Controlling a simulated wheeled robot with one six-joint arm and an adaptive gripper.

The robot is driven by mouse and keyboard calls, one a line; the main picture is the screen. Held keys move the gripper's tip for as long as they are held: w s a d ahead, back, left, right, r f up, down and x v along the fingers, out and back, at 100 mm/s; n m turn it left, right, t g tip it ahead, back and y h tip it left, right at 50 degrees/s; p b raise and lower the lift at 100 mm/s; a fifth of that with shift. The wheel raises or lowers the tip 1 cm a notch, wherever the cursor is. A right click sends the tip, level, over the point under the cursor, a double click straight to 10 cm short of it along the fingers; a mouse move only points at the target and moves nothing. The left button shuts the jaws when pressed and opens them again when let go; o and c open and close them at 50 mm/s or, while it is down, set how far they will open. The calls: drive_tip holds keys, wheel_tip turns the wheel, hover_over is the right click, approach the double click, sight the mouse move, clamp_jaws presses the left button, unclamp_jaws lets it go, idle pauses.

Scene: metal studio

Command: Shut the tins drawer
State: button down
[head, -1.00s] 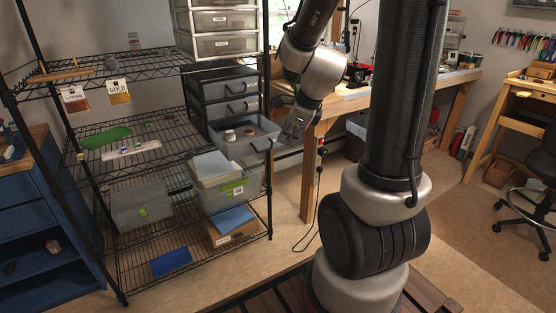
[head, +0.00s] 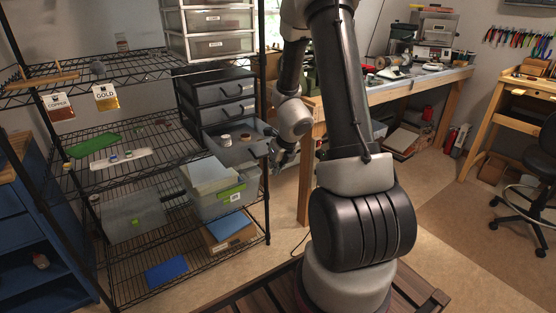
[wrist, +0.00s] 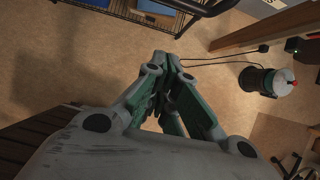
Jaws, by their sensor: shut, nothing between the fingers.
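The tins drawer (head: 240,155) is the lowest drawer of the dark-framed drawer unit on the wire shelf. It stands pulled out, with a few small tins (head: 225,139) visible inside. My gripper (head: 278,165) is just right of the drawer's front corner in the head view, pointing down. Whether it touches the drawer cannot be told. In the wrist view my gripper (wrist: 162,62) has its fingers together, with nothing visible between them. A dark curved bar (wrist: 212,10) shows at the top of that view; I cannot tell whether it is the drawer's handle.
The wire shelf (head: 133,287) carries bins below the drawer. A wooden workbench (head: 306,185) stands right of my gripper, its leg close by. In the wrist view, a dark round object with a pale top (wrist: 265,80) stands on the floor. Open floor lies below the gripper.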

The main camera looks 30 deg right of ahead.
drive_tip(key=shift+w+r, duration=0.15)
drive_tip(key=shift+w, duration=0.85)
drive_tip(key=shift+w+r, duration=0.15)
drive_tip(key=shift+w, duration=0.85)
